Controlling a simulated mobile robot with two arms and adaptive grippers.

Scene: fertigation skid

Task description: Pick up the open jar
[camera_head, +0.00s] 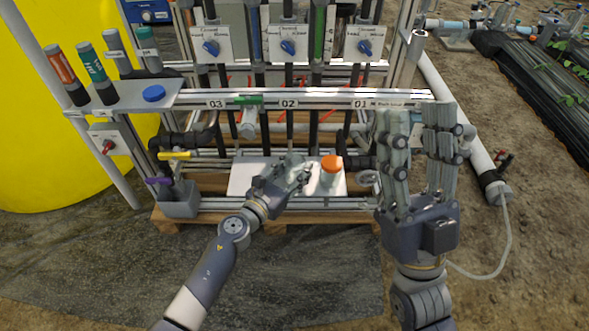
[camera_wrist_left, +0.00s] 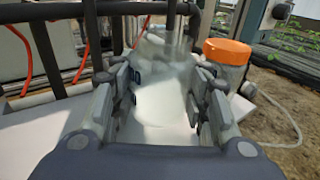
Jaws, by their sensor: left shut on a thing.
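The open jar (camera_wrist_left: 165,95) is a clear, pale jar between the fingers of my left gripper in the left wrist view. My left gripper (camera_head: 301,172) is shut on it, low over the white board (camera_head: 240,178) of the skid. In the head view the gripper's fingers hide most of this jar. A second jar with an orange lid (camera_head: 331,166) stands just right of my left gripper; its orange lid also shows in the left wrist view (camera_wrist_left: 227,51). My right gripper (camera_head: 418,120) is open and empty, fingers pointing up, in front of the skid's right side.
A blue cap (camera_head: 154,93) lies on the grey side shelf, near several upright tubes. Pipes and a rail (camera_head: 300,98) marked 01, 02 and 03 run behind the board. A grey bin (camera_head: 180,202) with coloured-handled tools stands at left. The floor in front is clear.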

